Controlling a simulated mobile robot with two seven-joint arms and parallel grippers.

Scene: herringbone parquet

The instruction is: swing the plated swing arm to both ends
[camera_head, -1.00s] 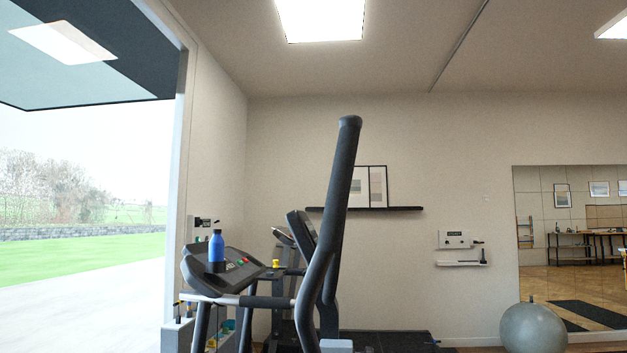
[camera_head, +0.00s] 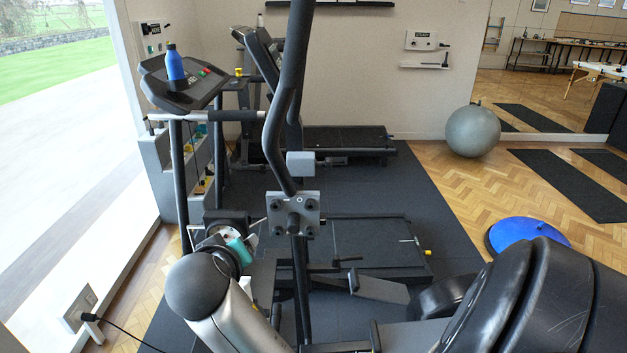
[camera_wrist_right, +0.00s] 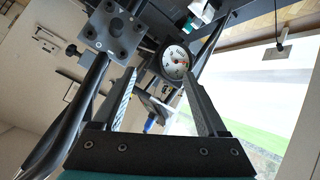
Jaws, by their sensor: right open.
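The plated swing arm (camera_head: 283,125) is a tall dark bar on the near exercise machine. A grey square plate (camera_head: 293,214) with several bolts is fixed low on it, and the plate also shows at the upper left of the right wrist view (camera_wrist_right: 113,28). My right gripper (camera_wrist_right: 154,62) is open, with nothing between its fingers. In the head view its teal part (camera_head: 240,250) is left of and below the plate; the fingers are hard to make out there. The gripper is apart from the bar. My left gripper is not in view.
A round white gauge (camera_wrist_right: 175,62) lies beyond my right fingertips. A console with a blue bottle (camera_head: 175,66) stands at the left. A grey ball (camera_head: 472,131) and a blue balance dome (camera_head: 527,235) are at the right. Parquet between them is free.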

